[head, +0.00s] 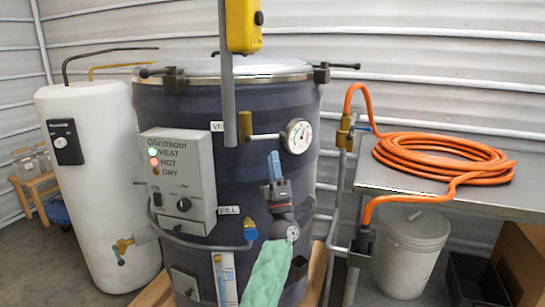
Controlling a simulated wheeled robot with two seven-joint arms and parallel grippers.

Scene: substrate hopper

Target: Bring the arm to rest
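My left gripper (274,168) is in front of the dark drum-shaped vessel (250,115), pointing up. The green-sleeved forearm (267,272) comes up from the bottom edge below it. The fingertips are small and bluish, close together; I cannot tell whether they are open or shut. No held object can be made out. The gripper is right of the grey control box (180,180) and below the round dial gauge (298,136). I cannot tell whether it touches the vessel. My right gripper is not in view.
A white tank (95,190) stands at left. A yellow box (243,25) and a grey upright bar (228,75) hang in front of the vessel. At right, a metal table (450,185) bears an orange hose coil (440,155); a grey bin (408,250) stands below.

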